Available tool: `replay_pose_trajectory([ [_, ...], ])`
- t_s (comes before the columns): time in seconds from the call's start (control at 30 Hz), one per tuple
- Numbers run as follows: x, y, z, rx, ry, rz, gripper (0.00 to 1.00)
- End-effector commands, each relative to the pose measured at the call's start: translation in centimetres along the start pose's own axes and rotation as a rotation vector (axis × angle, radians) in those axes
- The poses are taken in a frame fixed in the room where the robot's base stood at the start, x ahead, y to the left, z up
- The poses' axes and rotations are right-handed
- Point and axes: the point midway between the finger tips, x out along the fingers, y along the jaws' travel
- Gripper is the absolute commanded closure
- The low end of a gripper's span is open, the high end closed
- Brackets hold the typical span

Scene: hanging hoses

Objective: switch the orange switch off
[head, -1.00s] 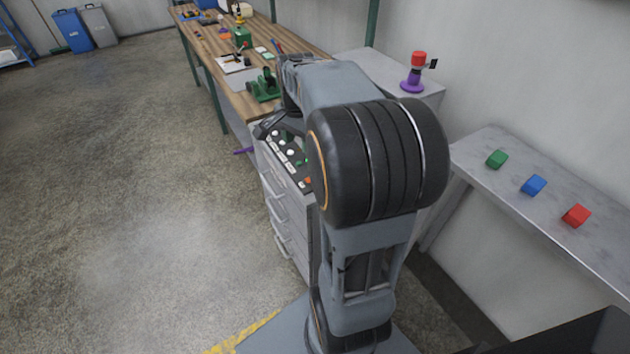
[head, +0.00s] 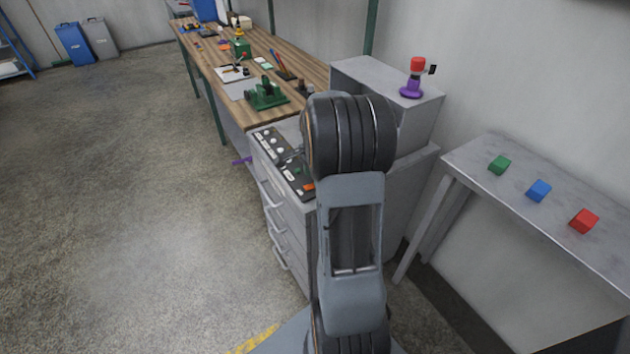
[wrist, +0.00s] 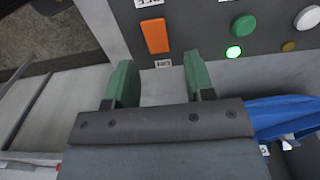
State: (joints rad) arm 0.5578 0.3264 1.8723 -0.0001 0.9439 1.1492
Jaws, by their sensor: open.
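The orange switch (wrist: 155,36) is a rectangular rocker on a dark control panel (wrist: 190,20), between two small white labels, in the upper middle of the wrist view. In the head view the orange switch (head: 308,187) shows at the near end of the panel on top of the grey drawer cabinet. My gripper (wrist: 158,78) has two green fingers, open and empty. The switch lies just beyond the fingertips, in line with the gap between them, and I see no contact. In the head view my arm hides most of the gripper.
A green button and a lit green lamp (wrist: 234,52) sit right of the switch. A blue object (wrist: 285,115) lies beside my gripper. A side table (head: 530,220) holds green, blue and red blocks.

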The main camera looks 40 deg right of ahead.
Motion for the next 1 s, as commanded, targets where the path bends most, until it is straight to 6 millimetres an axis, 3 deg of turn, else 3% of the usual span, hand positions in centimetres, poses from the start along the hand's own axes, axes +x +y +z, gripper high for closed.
replay_pose_trajectory([
  [0.2,1.6,0.0,0.0,0.000,0.000,-0.001,0.51],
  [0.57,1.9,0.0,0.0,0.000,0.000,-0.001,0.51],
  [1.0,1.9,0.0,0.0,0.000,0.000,-0.001,0.92],
])
